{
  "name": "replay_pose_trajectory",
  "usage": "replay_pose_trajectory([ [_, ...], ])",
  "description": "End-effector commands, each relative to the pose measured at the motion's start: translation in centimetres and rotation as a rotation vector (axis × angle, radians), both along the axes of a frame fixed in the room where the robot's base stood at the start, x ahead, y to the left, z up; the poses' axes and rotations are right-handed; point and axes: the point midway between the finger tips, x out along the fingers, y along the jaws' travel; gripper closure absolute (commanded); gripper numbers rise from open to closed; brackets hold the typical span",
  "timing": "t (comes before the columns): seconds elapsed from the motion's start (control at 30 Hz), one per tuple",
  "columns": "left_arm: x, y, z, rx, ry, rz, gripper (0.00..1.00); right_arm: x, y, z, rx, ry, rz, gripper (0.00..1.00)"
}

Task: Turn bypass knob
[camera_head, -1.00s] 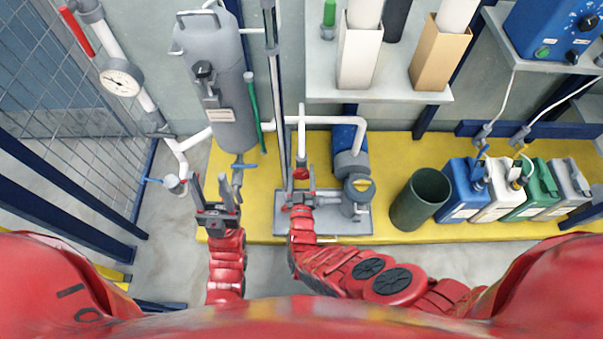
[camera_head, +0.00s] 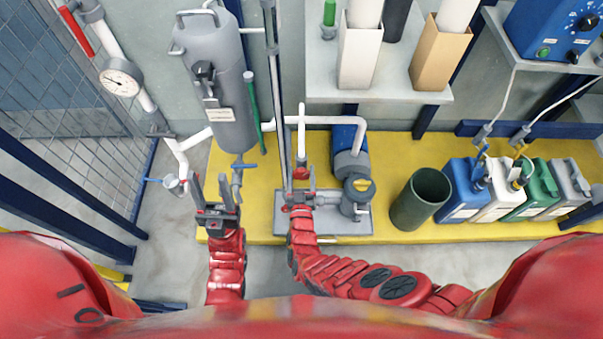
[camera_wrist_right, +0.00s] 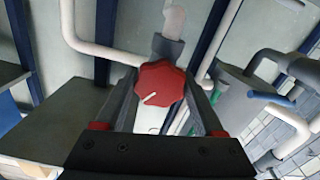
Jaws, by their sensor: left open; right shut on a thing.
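The red bypass knob (camera_wrist_right: 160,84) sits on a grey valve body on a white pipe, and a white line marks its face. In the right wrist view my right gripper (camera_wrist_right: 165,100) has a finger on each side of the knob and is shut on it. In the head view the knob (camera_head: 301,173) shows small between the fingertips of my right gripper (camera_head: 300,182). My left gripper (camera_head: 212,192) is open and empty, below the grey tank and beside a blue-handled valve (camera_head: 240,165).
A grey filter tank (camera_head: 220,90) stands behind my left gripper. A blue pump (camera_head: 350,150) and a dark green bin (camera_head: 420,198) stand right of my right gripper. Several canisters (camera_head: 465,190) line the yellow platform (camera_head: 395,150). A mesh fence (camera_head: 80,110) is at the left.

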Motion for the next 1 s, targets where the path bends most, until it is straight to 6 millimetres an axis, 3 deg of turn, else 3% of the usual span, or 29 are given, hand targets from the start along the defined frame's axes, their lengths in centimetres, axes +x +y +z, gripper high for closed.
replay_pose_trajectory([
  [0.57, 0.0, 0.0, -0.3, 0.000, 0.000, 0.000, 0.50, -0.1, -0.1, -0.2, 0.098, 0.002, 0.000, 0.85],
  [1.0, 0.0, 0.0, -3.0, 0.000, 0.000, 0.000, 0.50, -0.1, -0.1, -0.4, 0.462, -0.004, -0.004, 0.86],
])
